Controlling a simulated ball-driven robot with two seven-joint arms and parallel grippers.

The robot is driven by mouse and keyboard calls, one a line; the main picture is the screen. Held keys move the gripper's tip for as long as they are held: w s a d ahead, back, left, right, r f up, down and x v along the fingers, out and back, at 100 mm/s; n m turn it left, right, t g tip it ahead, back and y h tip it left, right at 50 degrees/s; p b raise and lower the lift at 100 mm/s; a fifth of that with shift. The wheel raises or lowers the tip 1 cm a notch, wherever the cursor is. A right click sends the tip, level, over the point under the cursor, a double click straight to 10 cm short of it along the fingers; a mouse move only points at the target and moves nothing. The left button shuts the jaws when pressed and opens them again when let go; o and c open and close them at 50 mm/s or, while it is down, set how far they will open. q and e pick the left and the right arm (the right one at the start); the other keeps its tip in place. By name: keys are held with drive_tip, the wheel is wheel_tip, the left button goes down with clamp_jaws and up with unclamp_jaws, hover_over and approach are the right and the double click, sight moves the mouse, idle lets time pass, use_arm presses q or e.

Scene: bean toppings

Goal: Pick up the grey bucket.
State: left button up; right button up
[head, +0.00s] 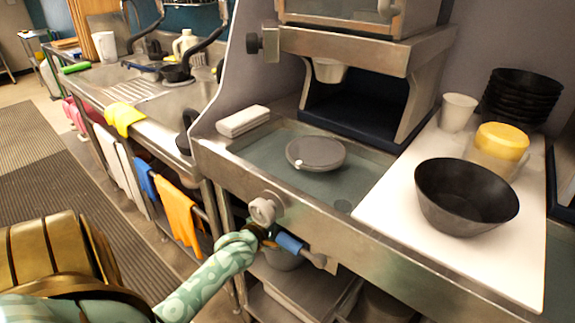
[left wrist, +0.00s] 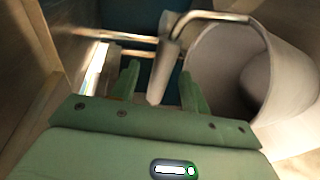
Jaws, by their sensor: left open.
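The grey bucket (left wrist: 218,62) fills the right side of the left wrist view, its round rim and hollow inside showing. In the head view part of a grey bucket (head: 284,261) shows under the counter front, behind the valve; the rest is hidden. My left gripper (left wrist: 160,82) is open beside the bucket, its right finger close to the bucket wall. I cannot tell whether they touch. A pale tapered metal piece, below a bent bar, appears between the fingers; I cannot tell whether it lies between or beyond them. My right gripper is not in view.
A grey valve knob (head: 263,209) and blue-handled valve (head: 290,243) stick out from the counter front (head: 350,240) near my left wrist.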

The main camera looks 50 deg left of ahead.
use_arm(q)
drive_tip(key=shift+f+x, duration=0.25)
drive_tip(key=shift+x, duration=0.85)
drive_tip(key=shift+s+r, duration=0.1)
drive_tip(key=shift+r, duration=0.05)
clamp_jaws()
drive_tip(key=shift+r, duration=0.15)
